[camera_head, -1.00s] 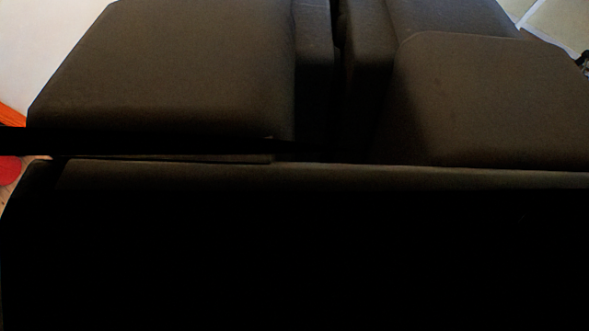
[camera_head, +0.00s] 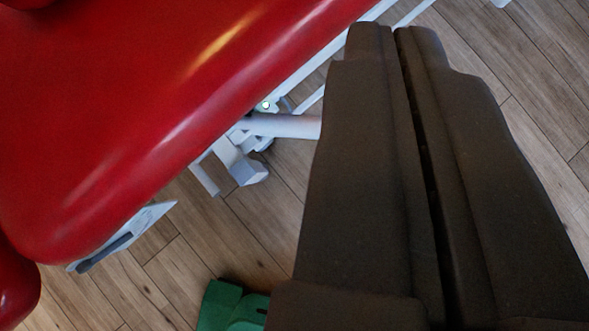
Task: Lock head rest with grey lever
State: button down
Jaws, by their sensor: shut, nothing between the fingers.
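The red padded bench (camera_head: 170,90) fills the upper left, with part of a second red pad (camera_head: 14,285) at the left edge. Under its edge are a light grey bar (camera_head: 285,126) and an angled grey bracket (camera_head: 240,165). A flat grey piece with a dark slot (camera_head: 122,238) sticks out below the pad's lower edge. I cannot tell which grey part is the head rest lever. My dark brown gripper (camera_head: 393,28) is shut and empty. Its tips are to the right of the pad's edge, and it hides the right end of the grey bar.
A white frame rail (camera_head: 335,52) runs along the bench's edge. A green object (camera_head: 230,308) is on the wooden floor (camera_head: 235,245) at the bottom, partly hidden by my gripper. Bare floor shows to the right of my gripper.

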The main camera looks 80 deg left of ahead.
jog(key=g+b, duration=0.1)
jog(key=b, duration=0.1)
send_near(310, 117)
jog(key=shift+y, duration=0.4)
jog(key=x, duration=0.3)
jog(key=b+x, duration=0.1)
jog(key=x, duration=0.2)
jog(key=b+x, duration=0.1)
jog(key=x, duration=0.2)
jog(key=shift+w+d+r, duration=0.3)
jog(key=shift+w+d, duration=0.05)
jog(key=shift+w, duration=0.05)
jog(key=shift+a+b, duration=0.1)
jog(key=shift+b, duration=0.3)
